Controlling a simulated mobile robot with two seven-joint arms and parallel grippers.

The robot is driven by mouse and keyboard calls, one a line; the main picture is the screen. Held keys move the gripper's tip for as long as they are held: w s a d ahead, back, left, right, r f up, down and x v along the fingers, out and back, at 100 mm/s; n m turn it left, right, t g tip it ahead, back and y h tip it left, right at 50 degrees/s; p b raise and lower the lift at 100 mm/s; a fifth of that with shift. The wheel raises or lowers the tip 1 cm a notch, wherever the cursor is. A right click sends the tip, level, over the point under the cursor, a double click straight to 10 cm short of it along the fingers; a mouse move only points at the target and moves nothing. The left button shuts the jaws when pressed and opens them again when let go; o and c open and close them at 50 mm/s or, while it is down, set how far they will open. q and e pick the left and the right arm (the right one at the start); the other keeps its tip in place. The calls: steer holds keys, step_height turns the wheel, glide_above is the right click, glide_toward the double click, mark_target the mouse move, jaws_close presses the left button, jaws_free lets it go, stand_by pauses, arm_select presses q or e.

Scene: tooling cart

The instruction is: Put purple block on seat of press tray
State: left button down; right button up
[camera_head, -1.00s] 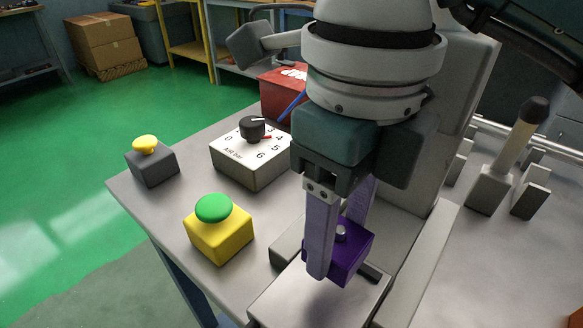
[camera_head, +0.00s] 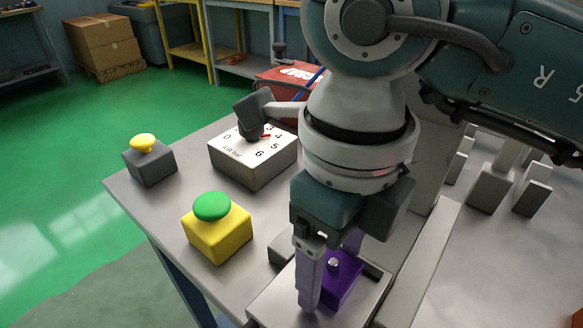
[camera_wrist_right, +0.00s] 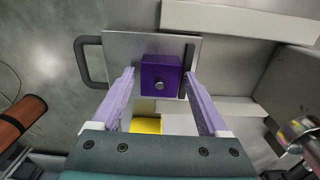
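The purple block (camera_head: 342,280), with a small metal knob on top, sits on the light metal press tray (camera_head: 262,306) in the head view. In the wrist view, the block (camera_wrist_right: 160,78) stands on the tray plate (camera_wrist_right: 118,52), beside a dark strip at its right. The tray has a dark handle at left. My right gripper (camera_head: 330,275) points down around the block. In the wrist view, its lilac fingers (camera_wrist_right: 160,76) stand on both sides of the block with narrow gaps. The seat's outline under the block is hidden. My left gripper is not in view.
A yellow box with a green button (camera_head: 214,228), a grey box with a yellow button (camera_head: 150,162) and an air dial box (camera_head: 250,165) stand left of my right gripper. A red box (camera_head: 283,80) is behind. Metal blocks (camera_head: 490,188) stand at right.

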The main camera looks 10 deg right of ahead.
mark_target(333, 261)
steer(key=shift+o, duration=0.5)
steer(key=shift+r, duration=0.15)
steer(key=shift+r, duration=0.25)
step_height(333, 261, up, 12)
steer(key=p, duration=0.1)
steer(key=shift+f, duration=0.2)
steer(key=shift+c, duration=0.3)
stand_by(0.4)
